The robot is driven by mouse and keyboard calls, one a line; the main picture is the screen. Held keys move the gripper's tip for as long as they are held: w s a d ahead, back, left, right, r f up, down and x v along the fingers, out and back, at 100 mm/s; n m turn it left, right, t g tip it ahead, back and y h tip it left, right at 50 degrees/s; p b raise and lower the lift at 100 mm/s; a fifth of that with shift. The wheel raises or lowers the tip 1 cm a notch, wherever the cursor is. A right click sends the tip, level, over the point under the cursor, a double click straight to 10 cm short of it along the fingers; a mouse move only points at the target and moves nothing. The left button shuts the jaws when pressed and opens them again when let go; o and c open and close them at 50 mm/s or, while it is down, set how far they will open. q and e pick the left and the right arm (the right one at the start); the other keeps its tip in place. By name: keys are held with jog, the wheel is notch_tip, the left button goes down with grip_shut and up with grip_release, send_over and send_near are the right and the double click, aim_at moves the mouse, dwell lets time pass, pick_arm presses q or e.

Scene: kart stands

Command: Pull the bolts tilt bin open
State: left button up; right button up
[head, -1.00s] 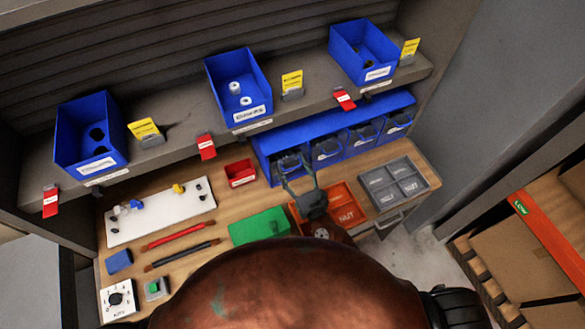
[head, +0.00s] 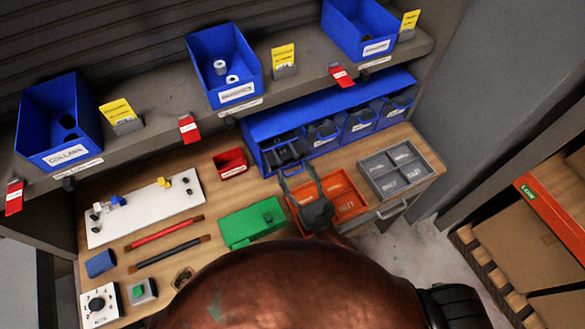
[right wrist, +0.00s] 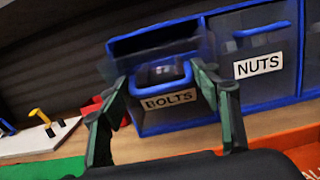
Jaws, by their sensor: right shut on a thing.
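The bolts tilt bin (head: 272,159) is the leftmost in the blue row of tilt bins under the shelf. In the right wrist view, its BOLTS label (right wrist: 169,101) and blue loop handle (right wrist: 160,86) face me. Its front leans outward, and a dark gap shows above it. My right gripper (head: 296,168) is at the bin's front, with its green-grey fingers on either side of the handle, shut on it. The exact contact is hard to see. My left gripper is not in view.
The nuts bin (right wrist: 258,62) is closed, right of the bolts bin. An orange tray (head: 347,190), a grey tray (head: 402,170), a green box (head: 250,222) and a red bin (head: 230,162) stand on the bench. Blue bins line the shelf above.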

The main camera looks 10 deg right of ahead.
jog(key=shift+s+d+f+b, duration=0.1)
jog(key=shift+s+f+b, duration=0.3)
jog(key=shift+f, duration=0.25)
jog(key=shift+s+d+f+b, duration=0.1)
jog(key=shift+s+f+b, duration=0.2)
jog(key=shift+f, duration=0.3)
jog(key=shift+s, duration=0.1)
jog(key=o, duration=1.7)
jog(key=shift+w+r, duration=0.1)
jog(key=shift+w, duration=0.1)
jog(key=shift+c, duration=0.2)
jog(key=shift+r, duration=0.1)
